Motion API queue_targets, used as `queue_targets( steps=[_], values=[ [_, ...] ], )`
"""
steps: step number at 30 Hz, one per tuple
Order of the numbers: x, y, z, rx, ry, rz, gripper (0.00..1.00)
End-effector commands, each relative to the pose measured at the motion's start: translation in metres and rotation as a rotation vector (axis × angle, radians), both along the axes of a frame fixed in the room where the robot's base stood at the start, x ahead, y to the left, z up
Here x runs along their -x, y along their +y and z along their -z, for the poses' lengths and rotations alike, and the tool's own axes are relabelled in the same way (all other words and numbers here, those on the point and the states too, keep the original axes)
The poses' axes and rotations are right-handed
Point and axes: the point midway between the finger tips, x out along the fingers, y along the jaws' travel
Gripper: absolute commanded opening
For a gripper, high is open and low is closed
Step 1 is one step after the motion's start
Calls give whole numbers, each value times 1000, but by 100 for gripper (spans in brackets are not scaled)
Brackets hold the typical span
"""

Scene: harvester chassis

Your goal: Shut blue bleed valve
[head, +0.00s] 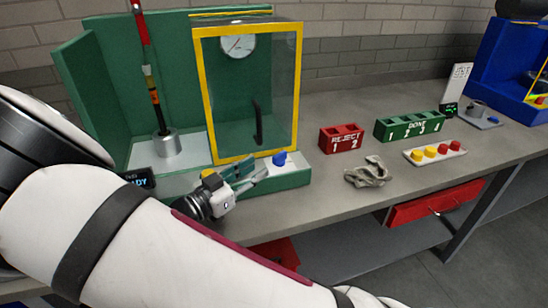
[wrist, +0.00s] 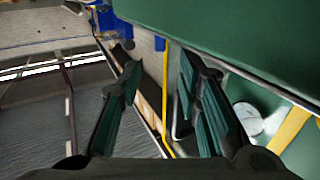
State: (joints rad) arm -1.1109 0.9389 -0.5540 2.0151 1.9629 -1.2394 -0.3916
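The blue bleed valve (head: 279,158) is a small blue knob on a white base, at the front right of the green test stand, just outside the yellow-framed door. My gripper (head: 257,168) is just left of the knob in the head view, with its fingers pointing towards it and a small gap seeming to remain. In the wrist view my gripper (wrist: 160,68) is open, with nothing between its two dark green fingers. I cannot identify the knob with certainty in the wrist view.
The clear door with its yellow frame (head: 208,100) stands shut behind my gripper. A pressure gauge (head: 238,45) shows behind it. To the right are a red reject rack (head: 341,138), a green done rack (head: 409,126), a crumpled cloth (head: 367,172) and a button strip (head: 435,151).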

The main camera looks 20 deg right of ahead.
Motion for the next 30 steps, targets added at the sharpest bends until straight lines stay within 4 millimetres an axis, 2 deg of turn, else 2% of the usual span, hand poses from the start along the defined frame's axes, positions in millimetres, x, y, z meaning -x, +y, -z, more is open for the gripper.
queue_targets(
  steps=[6,12,18,25,30],
  values=[
    [-20,-38,0,2,-1,2,32],
    [-32,-59,0,0,0,0,32],
    [-36,-67,0,0,-1,-1,32],
    [-37,-68,0,-1,0,-1,32],
    [-37,-67,0,-1,0,-1,0]
  ],
)
